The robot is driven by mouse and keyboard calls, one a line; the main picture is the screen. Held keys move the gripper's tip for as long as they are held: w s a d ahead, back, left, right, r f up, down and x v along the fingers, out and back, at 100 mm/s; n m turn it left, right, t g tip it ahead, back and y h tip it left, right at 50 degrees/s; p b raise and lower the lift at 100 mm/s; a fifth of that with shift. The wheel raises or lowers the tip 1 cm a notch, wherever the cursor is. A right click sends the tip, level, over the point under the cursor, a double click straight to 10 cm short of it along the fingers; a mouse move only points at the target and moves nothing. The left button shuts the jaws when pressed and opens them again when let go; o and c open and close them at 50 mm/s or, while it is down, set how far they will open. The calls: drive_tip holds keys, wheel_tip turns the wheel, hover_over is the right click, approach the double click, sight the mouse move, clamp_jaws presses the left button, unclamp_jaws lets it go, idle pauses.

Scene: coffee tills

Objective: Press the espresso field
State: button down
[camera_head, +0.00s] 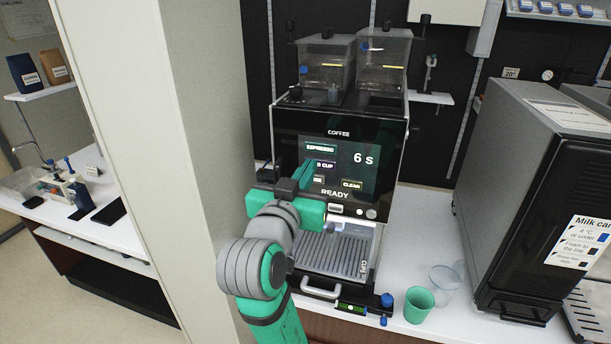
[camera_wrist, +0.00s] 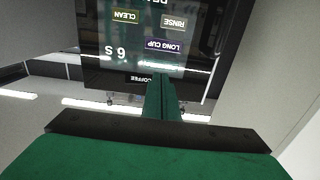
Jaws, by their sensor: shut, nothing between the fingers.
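The coffee machine (camera_head: 341,121) shows a dark touch screen with READY and 6 s on it. The espresso field (camera_head: 320,147) is at the screen's upper left, its label readable in the head view. My gripper (camera_head: 322,165) is shut and empty, its green fingers in front of the screen just below that field, partly covering the fields under it.
The long cup field (camera_wrist: 165,45), rinse field (camera_wrist: 173,22) and clean field (camera_wrist: 125,16) lie close by on the screen. A drip tray (camera_head: 335,255) sits below. A green cup (camera_head: 418,304) and clear cup (camera_head: 445,285) stand right. A wall pillar (camera_head: 205,130) is left of my arm.

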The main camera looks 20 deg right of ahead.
drive_tip(key=shift+x, duration=3.2)
drive_tip(key=shift+a, duration=0.35)
drive_tip(key=shift+s+d, duration=0.1)
drive_tip(key=shift+d, duration=0.25)
drive_tip(key=shift+w+d, duration=0.25)
drive_tip(key=shift+w, duration=0.25)
approach(320, 148)
drive_tip(key=shift+x, duration=0.85)
drive_tip(key=shift+f, duration=0.15)
